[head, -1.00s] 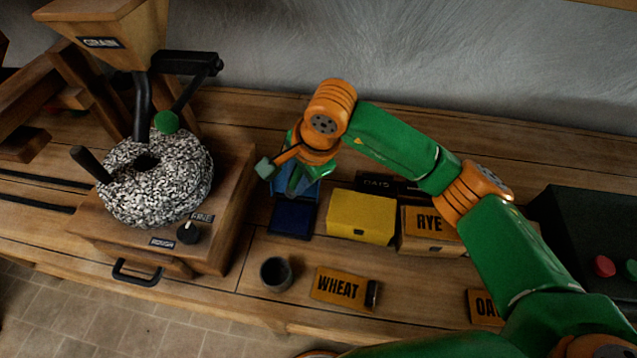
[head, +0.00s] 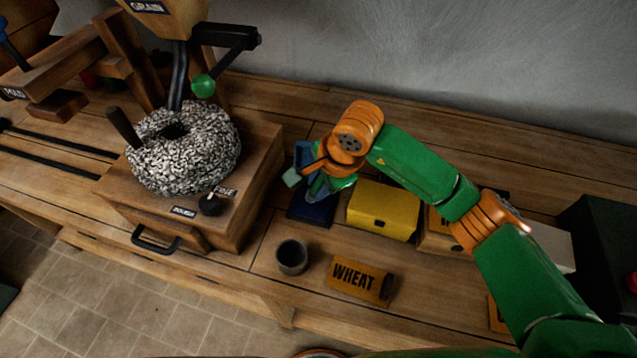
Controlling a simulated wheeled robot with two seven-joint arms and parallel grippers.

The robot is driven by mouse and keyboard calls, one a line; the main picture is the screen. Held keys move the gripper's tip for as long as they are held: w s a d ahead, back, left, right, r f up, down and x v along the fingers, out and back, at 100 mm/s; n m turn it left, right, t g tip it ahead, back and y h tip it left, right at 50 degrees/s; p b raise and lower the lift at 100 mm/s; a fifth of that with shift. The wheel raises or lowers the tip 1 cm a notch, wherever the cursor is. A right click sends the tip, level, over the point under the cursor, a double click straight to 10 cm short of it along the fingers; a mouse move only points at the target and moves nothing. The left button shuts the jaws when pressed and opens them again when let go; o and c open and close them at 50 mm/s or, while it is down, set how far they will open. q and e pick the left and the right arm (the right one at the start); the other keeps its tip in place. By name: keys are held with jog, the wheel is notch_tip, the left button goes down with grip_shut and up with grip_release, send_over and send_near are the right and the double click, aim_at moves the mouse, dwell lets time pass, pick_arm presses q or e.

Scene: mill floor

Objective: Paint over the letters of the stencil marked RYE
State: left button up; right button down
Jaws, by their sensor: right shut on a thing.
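My right gripper (head: 318,183) is shut on a tool with a thin handle and a small grey-green block (head: 291,178) at its end. The gripper is over an open dark blue box (head: 311,212) with its lid (head: 303,154) raised behind. I cannot tell whether the tool touches the box. The RYE plate is mostly covered by my right arm; only the wooden box under it (head: 431,243) and a bit of dark lettering show. My left gripper is not in view.
A yellow box (head: 383,208) stands right of the blue one. In front are a grey cup (head: 291,257) and a WHEAT plate (head: 358,280). A grain mill with a speckled stone (head: 190,160) stands left. A dark box (head: 605,235) is at right.

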jog(key=shift+w, duration=0.1)
jog(key=shift+f+b, duration=0.65)
jog(key=shift+b, duration=0.05)
dwell(0.6)
jog(key=shift+b, duration=0.35)
dwell(0.8)
dwell(0.4)
jog(key=shift+r+p, duration=2)
jog(key=shift+r, duration=1.45)
jog(key=shift+d, duration=0.1)
